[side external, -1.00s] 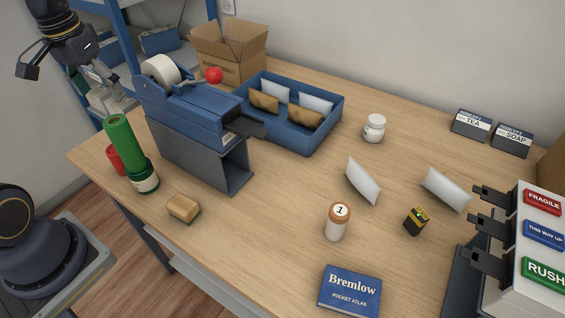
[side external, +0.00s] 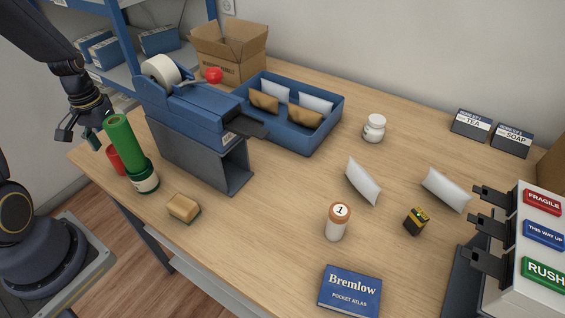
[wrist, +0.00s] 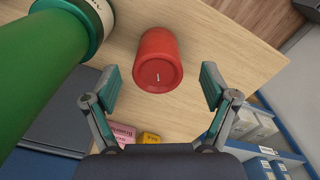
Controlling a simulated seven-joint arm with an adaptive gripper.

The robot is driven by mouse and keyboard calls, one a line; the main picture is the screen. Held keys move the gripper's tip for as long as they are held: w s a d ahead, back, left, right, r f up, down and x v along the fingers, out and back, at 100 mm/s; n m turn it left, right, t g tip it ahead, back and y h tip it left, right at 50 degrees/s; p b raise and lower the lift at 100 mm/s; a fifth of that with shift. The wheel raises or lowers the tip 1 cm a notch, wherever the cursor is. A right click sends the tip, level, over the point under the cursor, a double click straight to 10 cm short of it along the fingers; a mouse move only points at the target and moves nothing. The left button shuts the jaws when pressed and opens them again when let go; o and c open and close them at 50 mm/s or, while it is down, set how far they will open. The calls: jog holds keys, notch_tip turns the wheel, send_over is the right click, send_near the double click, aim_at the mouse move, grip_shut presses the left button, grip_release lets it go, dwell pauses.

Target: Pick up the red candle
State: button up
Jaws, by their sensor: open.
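The red candle (wrist: 158,60) stands on the wooden counter near its edge. In the side view the candle (side external: 114,158) is mostly hidden behind a green cylinder. In the wrist view it lies between and just beyond the fingertips of my gripper (wrist: 160,85), with a short wick on its top. My gripper is open and empty, its fingers apart on either side of the candle and not visibly touching it. In the side view my gripper (side external: 80,138) is at the far left, close to the candle and the green cylinder.
The tall green cylinder (side external: 124,145) with a white-banded base stands right beside the candle. The blue tape dispenser machine (side external: 195,105) is behind it. A sponge (side external: 184,208) lies in front. Blue shelving (side external: 122,50) stands at the back left.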

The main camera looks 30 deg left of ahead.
jog(key=f, duration=0.4)
jog(key=shift+w+f, duration=0.25)
jog(key=shift+f, duration=0.05)
jog(key=shift+c, duration=0.2)
jog(key=c, duration=1.3)
